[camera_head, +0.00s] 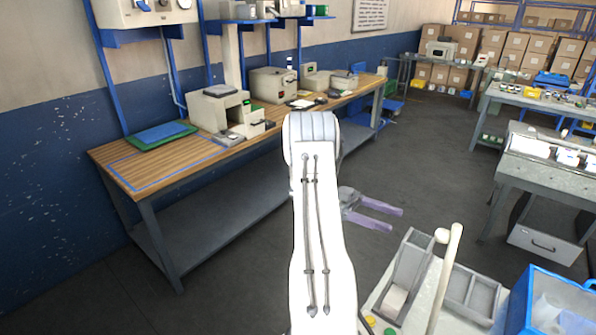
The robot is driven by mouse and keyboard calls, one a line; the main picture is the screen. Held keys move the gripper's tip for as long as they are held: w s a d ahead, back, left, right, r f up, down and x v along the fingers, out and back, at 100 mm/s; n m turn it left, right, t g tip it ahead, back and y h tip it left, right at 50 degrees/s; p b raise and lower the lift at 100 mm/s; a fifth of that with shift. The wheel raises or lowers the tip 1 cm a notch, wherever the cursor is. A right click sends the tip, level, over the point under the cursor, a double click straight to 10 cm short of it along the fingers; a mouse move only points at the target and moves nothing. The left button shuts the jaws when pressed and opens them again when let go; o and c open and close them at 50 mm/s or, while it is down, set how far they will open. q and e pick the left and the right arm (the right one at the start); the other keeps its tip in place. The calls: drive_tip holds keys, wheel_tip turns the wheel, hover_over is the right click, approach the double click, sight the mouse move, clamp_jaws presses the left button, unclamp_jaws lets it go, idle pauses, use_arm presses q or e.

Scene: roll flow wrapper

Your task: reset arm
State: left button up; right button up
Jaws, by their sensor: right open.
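My right arm, white with dark cables along it, rises through the middle of the view. Its right gripper (394,219) shows beyond the arm, over the dark floor. The two pale purple fingers are spread apart, with nothing between them. It is clear of the benches and touches nothing that I can see. Part of the gripper's base is hidden behind the arm. My left gripper is not in view.
A wooden-topped bench (150,165) with several machines stands at the left. At the lower right are a grey divided tray (470,292), a blue bin (520,300) and a pale upright handle (447,262). A grey bench (545,180) stands at the right. Open floor lies between.

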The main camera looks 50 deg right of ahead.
drive_tip(key=w+a+f+n+t+h+b, duration=0.1)
drive_tip(key=w+a+f+n+t+h, duration=0.1)
drive_tip(key=w+a+n+t, duration=0.7)
drive_tip(key=w+a+f+n+t+h+b, duration=0.1)
drive_tip(key=w+a+n+t+h+b, duration=0.15)
drive_tip(key=a+n, duration=1.05)
drive_tip(key=s+a+f+n+t+y, duration=0.1)
drive_tip(key=s+a+n+t+y, duration=0.2)
drive_tip(key=a+n, duration=0.7)
drive_tip(key=s+a+f+n+t+y+b, duration=0.1)
drive_tip(key=a+n+t, duration=0.4)
drive_tip(key=a+n, duration=0.6)
drive_tip(key=s+a+f+y, duration=0.1)
drive_tip(key=s+a+y, duration=0.1)
drive_tip(key=a, duration=0.4)
drive_tip(key=shift+s, duration=0.3)
drive_tip(key=shift+d, duration=0.1)
drive_tip(key=shift+c, duration=0.3)
